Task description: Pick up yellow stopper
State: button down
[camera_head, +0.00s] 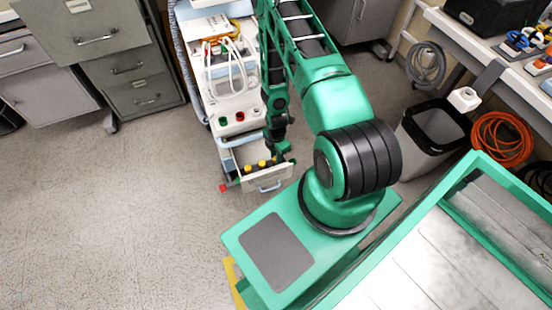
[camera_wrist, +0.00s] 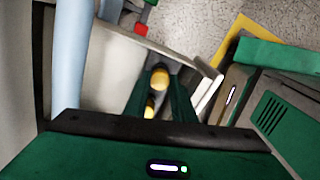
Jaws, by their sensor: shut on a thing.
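The wrist view shows my gripper (camera_wrist: 160,72) with its two dark green fingers close around a yellow stopper (camera_wrist: 159,79). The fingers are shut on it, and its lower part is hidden. A second yellow piece (camera_wrist: 149,107) shows behind it, between the fingers. In the head view my gripper (camera_head: 279,153) reaches down into an open drawer (camera_head: 268,181) of the cart. Two yellow-topped items (camera_head: 248,168) (camera_head: 262,164) show in the drawer, just left of my gripper. The held stopper cannot be told apart there.
The cart (camera_head: 237,122) carries a white device with cables and red and green knobs. Grey drawer cabinets (camera_head: 130,66) stand at the left. A grey bin (camera_head: 432,130) and an orange cable coil (camera_head: 502,138) are at the right. Floor (camera_head: 110,210) left of the cart is clear.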

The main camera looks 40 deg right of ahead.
notch_tip(320, 180, up, 4)
jog(key=shift+r, duration=0.1)
jog(key=s+a+r, duration=0.2)
jog(key=a+r, duration=0.4)
jog(key=a, duration=0.5)
jog(key=shift+a+r, duration=0.25)
jog(key=shift+r, duration=0.1)
